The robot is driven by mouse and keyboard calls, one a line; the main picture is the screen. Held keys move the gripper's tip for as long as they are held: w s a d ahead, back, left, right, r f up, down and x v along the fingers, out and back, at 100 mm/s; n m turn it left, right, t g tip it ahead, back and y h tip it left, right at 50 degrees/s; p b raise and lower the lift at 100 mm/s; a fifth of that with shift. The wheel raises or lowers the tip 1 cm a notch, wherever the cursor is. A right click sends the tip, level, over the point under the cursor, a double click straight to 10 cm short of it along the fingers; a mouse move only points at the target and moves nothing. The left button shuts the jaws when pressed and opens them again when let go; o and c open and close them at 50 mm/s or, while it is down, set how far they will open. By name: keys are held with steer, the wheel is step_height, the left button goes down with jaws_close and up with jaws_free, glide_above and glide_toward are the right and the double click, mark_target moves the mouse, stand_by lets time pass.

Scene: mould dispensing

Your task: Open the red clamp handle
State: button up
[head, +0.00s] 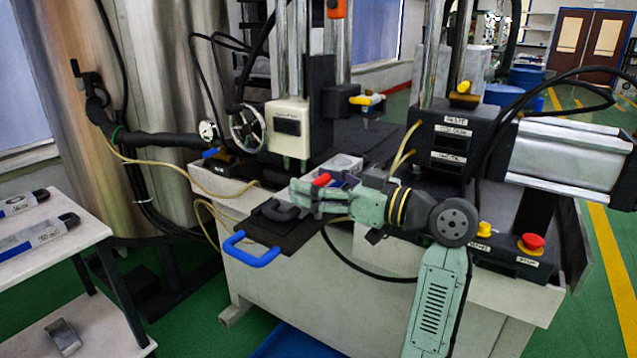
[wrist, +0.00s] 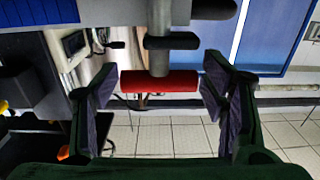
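The red clamp handle (wrist: 158,82) is a short red bar across the end of a grey stem in the wrist view. It lies between the fingertips of my gripper (wrist: 160,90), whose two dark fingers stand wide apart, one beyond each end of the bar. I see no finger closed on it. In the head view the red handle (head: 321,180) shows as a small red piece beside the fingers of my gripper (head: 318,194), above the front of the machine. My gripper partly hides the clamp's body there.
A black plate with a blue handle (head: 252,252) juts from the machine's front, below my gripper. A red stop button (head: 531,241) and a yellow button (head: 484,229) sit to the right. A white side table (head: 60,235) stands at left. Cables hang around the machine.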

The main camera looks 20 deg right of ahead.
steer(key=o, duration=0.4)
steer(key=shift+d, duration=0.1)
steer(key=v, duration=1.2)
stand_by(0.3)
